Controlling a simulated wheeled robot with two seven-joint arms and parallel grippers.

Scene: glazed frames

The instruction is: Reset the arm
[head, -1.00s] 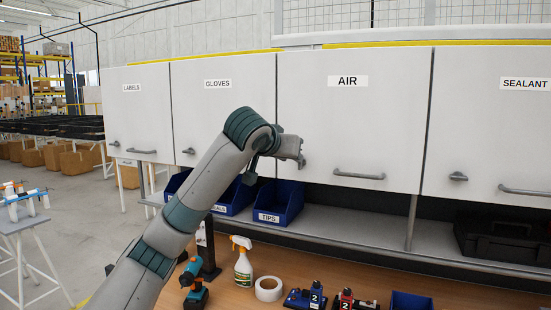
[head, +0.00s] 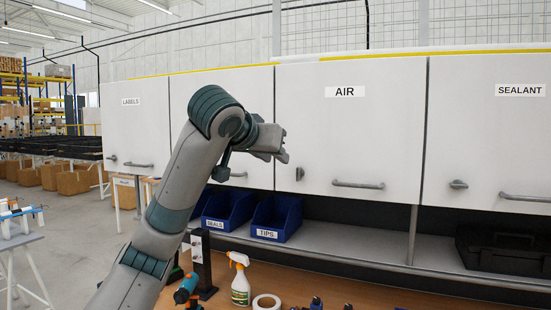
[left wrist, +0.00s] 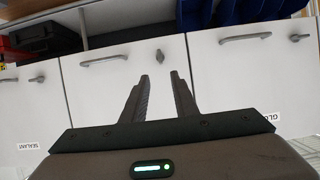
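My left arm (head: 180,180) rises from the bottom left in the head view, bent at the top, with the left gripper (head: 283,145) pointing right in front of the seam between the GLOVES door and the AIR door (head: 350,130). In the left wrist view the left gripper's fingers (left wrist: 160,76) stand apart with nothing between them. The picture is upside down there, with the closed white doors (left wrist: 115,85) beyond the fingertips. The arm covers the GLOVES label. My right gripper is not in view.
The LABELS (head: 137,125) and SEALANT (head: 490,130) doors are shut. Below are a blue TIPS bin (head: 278,222), a SEALS bin (head: 225,212) and a black case (head: 500,250). A spray bottle (head: 240,285), tape roll (head: 266,303) and drill (head: 187,288) stand on the bench.

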